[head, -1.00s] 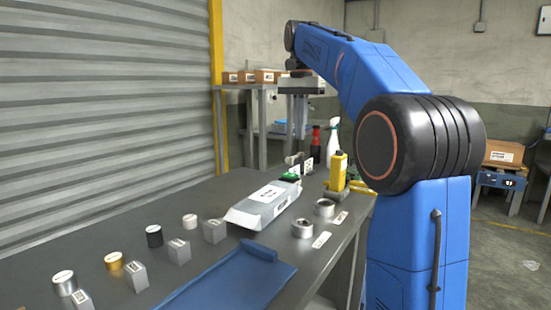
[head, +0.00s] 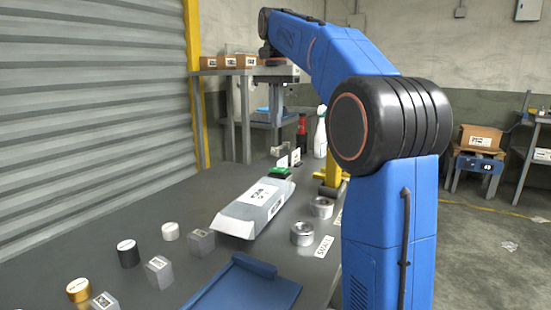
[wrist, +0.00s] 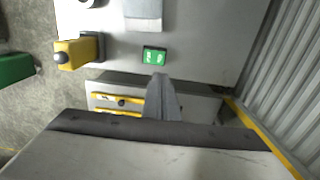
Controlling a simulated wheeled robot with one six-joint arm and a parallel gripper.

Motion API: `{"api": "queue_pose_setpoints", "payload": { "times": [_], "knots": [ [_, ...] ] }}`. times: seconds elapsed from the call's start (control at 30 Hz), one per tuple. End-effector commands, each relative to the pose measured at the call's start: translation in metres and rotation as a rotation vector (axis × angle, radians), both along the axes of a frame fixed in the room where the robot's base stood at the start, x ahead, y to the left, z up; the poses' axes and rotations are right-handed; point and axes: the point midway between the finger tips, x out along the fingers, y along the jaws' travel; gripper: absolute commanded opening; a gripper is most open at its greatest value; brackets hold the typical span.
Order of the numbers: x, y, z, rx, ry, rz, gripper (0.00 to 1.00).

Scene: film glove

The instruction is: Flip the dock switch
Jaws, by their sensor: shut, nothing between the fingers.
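The likely dock switch is a small green rocker with white marks in a dark frame. It lies near the far end of the grey bench, at the centre of the wrist view (wrist: 153,55), and shows in the head view as a green patch (head: 280,171) behind the white-grey box. My gripper (wrist: 158,80) is shut and empty. In the wrist view its fingertips appear just below the switch, over the bench's end edge.
A white-grey box (head: 255,208) lies on the bench (head: 150,213) before the switch. A yellow device (wrist: 76,52) stands beside it, mostly hidden by my arm in the head view. Metal cups (head: 302,234), a red bottle (head: 302,132) and a white spray bottle (head: 320,135) are near.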

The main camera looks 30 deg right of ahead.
Motion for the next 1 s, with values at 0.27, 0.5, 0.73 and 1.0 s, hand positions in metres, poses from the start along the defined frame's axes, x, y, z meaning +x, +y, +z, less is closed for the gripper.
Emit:
{"api": "queue_pose_setpoints", "payload": {
  "times": [0.27, 0.5, 0.73, 1.0],
  "knots": [
    [-0.001, 0.0, -0.047, 0.0, 0.004, 0.0, 0.0],
    [-0.001, 0.0, -0.089, 0.0, 0.004, 0.0, 0.0],
    [-0.001, 0.0, -0.117, 0.001, 0.003, 0.0, 0.0],
    [0.0, 0.0, -0.128, 0.0, 0.001, 0.0, 0.0]
  ]
}}
